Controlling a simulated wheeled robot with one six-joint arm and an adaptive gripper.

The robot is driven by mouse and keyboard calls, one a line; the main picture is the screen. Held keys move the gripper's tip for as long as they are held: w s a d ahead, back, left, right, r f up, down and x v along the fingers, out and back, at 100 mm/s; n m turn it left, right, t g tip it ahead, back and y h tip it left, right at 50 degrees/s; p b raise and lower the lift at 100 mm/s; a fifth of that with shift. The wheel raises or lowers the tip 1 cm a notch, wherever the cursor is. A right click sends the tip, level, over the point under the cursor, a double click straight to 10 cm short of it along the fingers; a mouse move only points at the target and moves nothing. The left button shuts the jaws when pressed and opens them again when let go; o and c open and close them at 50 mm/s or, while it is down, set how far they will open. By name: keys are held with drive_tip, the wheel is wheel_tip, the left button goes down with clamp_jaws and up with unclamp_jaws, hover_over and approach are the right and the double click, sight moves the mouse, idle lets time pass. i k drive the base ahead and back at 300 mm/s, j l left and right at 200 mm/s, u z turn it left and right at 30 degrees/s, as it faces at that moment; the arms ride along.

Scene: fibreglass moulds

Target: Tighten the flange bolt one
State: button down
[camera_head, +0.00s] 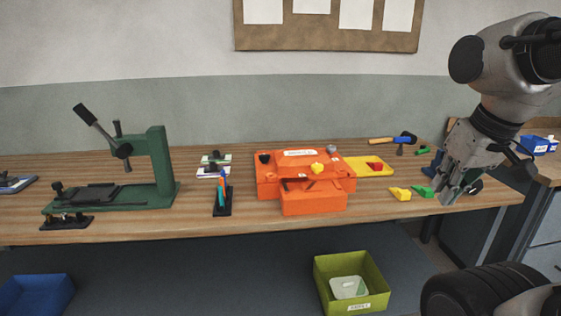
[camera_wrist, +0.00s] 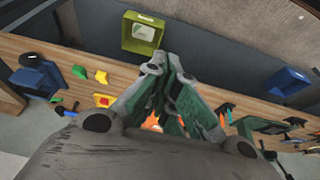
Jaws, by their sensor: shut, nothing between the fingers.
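An orange two-part mould (camera_head: 268,185) stands on the workbench in the head view, with a white label on top. It carries a dark knob (camera_head: 264,158), a yellow knob (camera_head: 317,168) and a grey knob (camera_head: 331,149); I cannot tell which, if any, is flange bolt one. My gripper (camera_head: 446,198) is shut and empty, pointing down over the right end of the bench, well to the right of the mould. In the wrist view my gripper (camera_wrist: 164,60) has its fingertips together and hides most of the orange mould (camera_wrist: 152,122).
A green press (camera_head: 160,165) stands at the left of the workbench (camera_head: 230,228). Yellow (camera_head: 400,194) and green wedges lie near my gripper. A yellow tray (camera_head: 385,170) and a blue-headed hammer (camera_head: 400,140) lie behind. A lime bin (camera_head: 320,270) sits below the bench.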

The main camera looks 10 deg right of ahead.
sight(264, 158)
drive_tip(key=i+j+u, duration=0.55)
drive_tip(key=i, duration=0.3)
